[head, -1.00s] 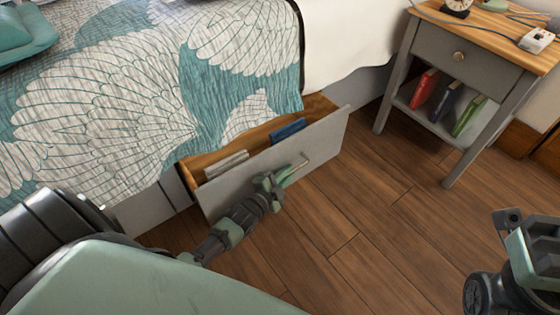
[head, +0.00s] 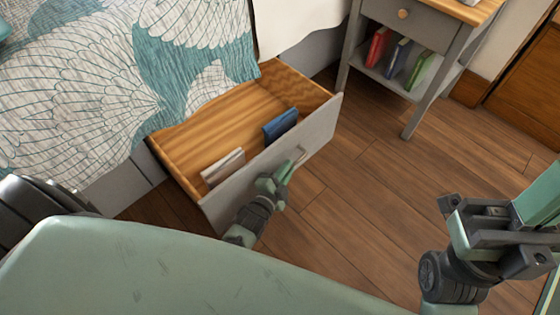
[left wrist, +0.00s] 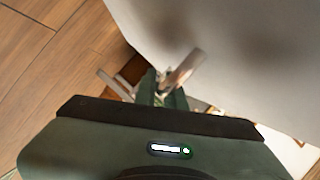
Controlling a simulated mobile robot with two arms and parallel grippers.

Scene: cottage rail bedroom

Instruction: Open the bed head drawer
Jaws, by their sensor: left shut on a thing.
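The bed head drawer (head: 232,190) stands pulled well out from under the bed, with a grey front and a wooden inside. A blue book (head: 281,124) and a pale book (head: 223,167) lie in it, near the front. My left gripper (head: 284,168) is at the drawer's handle (head: 299,155), shut on it. In the left wrist view the fingers (left wrist: 163,90) are against the handle (left wrist: 184,70), beside the grey drawer front (left wrist: 225,45). My right gripper (head: 480,228) hangs at the right, above the floor; its fingertips are not clear.
A grey nightstand (head: 411,29) with several books on its shelf stands beyond the drawer at the upper right. The bed (head: 90,80) has a patterned cover. The wooden floor (head: 350,210) in front of the drawer is clear.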

